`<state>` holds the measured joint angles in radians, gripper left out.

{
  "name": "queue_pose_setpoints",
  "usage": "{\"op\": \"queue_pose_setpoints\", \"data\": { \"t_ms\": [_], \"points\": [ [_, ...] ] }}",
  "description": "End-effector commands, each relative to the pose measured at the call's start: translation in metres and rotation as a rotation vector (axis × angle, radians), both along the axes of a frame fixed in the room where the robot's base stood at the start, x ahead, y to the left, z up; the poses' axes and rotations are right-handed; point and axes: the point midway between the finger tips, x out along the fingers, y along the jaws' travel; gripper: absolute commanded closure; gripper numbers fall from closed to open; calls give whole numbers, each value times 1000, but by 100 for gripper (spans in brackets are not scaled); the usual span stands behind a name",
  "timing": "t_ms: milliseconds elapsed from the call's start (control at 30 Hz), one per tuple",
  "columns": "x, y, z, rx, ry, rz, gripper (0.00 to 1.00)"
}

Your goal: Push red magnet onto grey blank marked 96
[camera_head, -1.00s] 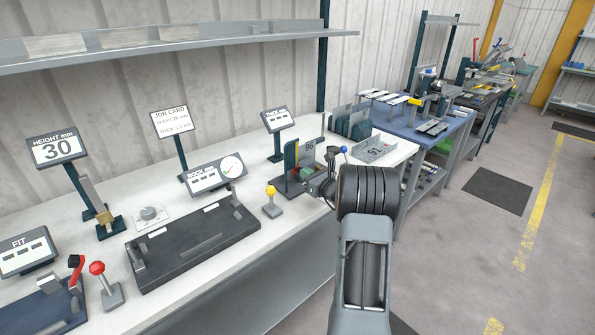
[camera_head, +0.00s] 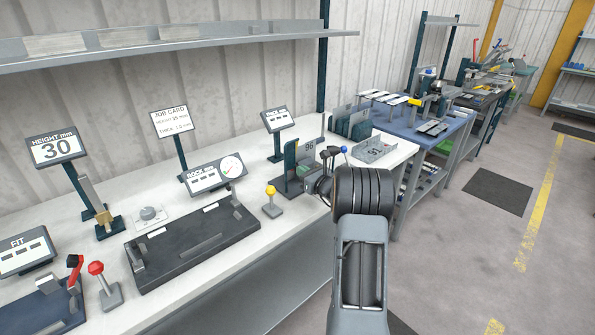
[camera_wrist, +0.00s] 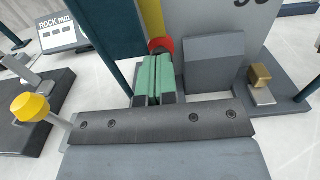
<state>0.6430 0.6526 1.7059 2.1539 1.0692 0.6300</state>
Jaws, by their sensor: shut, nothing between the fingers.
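The red magnet (camera_wrist: 161,45) shows in the wrist view as a round red piece at the left edge of the grey blank (camera_wrist: 222,30). The blank stands upright, its number cut off by the top edge. In the head view the blank (camera_head: 309,146) shows its 96 behind my wrist; I cannot make out the magnet there. My gripper (camera_wrist: 156,60) is shut and empty, its green fingers just in front of the magnet and partly covering it. I cannot tell whether fingers and magnet touch, or whether magnet and blank touch.
A dark green post (camera_wrist: 108,35) stands close left of the magnet. A grey block (camera_wrist: 213,65) sits before the blank, and a brass block (camera_wrist: 260,76) stands to the right. A yellow-knobbed lever (camera_head: 270,192) is left of the stand. A tray (camera_head: 374,150) lies to the right.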

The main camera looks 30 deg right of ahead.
Motion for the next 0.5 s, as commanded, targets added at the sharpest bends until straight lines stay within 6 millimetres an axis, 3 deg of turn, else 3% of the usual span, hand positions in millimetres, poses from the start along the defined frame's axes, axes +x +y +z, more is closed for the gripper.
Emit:
{"op": "queue_pose_setpoints", "data": {
  "t_ms": [500],
  "points": [
    [10, 2, 0, -1, -1, 1, 100]
  ]
}}
